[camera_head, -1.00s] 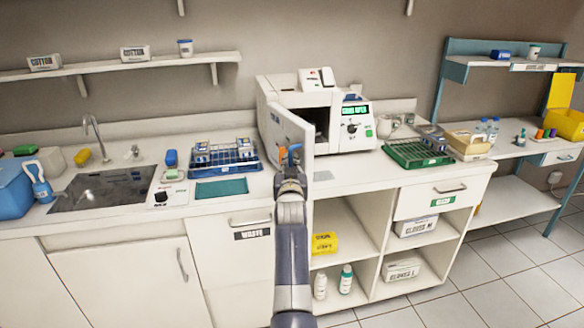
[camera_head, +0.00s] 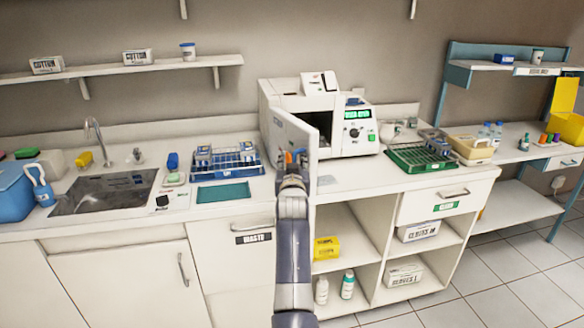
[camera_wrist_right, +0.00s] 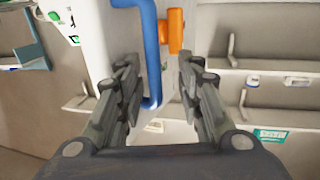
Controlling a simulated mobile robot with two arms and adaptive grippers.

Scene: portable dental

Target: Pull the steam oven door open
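The steam oven (camera_head: 357,133) is a white box on the counter with a lit green display. Its white door (camera_head: 292,132) stands partly open, swung toward me, and part of the dark chamber shows to its right. My right gripper (camera_head: 292,158) is at the door's front, hiding much of the handle. In the right wrist view, the open gripper (camera_wrist_right: 158,85) has its fingers spread. The blue handle (camera_wrist_right: 152,55) passes between them, close to the left finger. An orange latch piece (camera_wrist_right: 175,30) is just beyond. My left gripper is not in view.
A blue rack (camera_head: 228,162) stands left of the door and a green rack (camera_head: 418,158) right of the oven. The sink (camera_head: 105,192) is farther left. Open shelves lie below the counter. The teal mat (camera_head: 222,193) lies in front of the blue rack.

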